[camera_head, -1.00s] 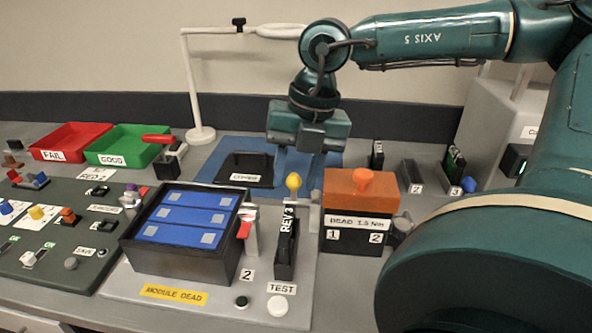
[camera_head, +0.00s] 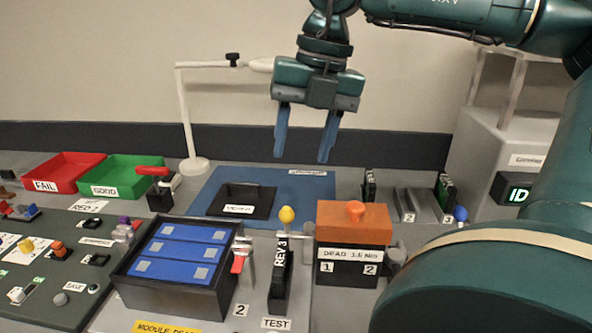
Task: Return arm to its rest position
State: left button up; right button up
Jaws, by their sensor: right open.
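My right gripper (camera_head: 304,143) hangs from the teal arm at the upper middle, fingers pointing down. Its two blue fingers are apart with nothing between them. It is raised above the back of the bench, over the blue mat (camera_head: 292,195). A black tray (camera_head: 242,207) with a label lies on the mat, below and left of the fingers. The arm's upper links run off the top and right edges. My left gripper does not show.
A black box with blue modules (camera_head: 180,247) stands at front left. An orange-topped box (camera_head: 353,222) and a yellow-knobbed lever (camera_head: 287,215) stand in the middle. A white lamp stand (camera_head: 187,120), red bin (camera_head: 62,172) and green bin (camera_head: 123,176) stand behind. A grey cabinet (camera_head: 500,150) is at right.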

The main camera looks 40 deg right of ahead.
jog(key=shift+s+d+r, duration=0.15)
jog(key=shift+d+r, duration=0.05)
jog(key=shift+r, duration=0.8)
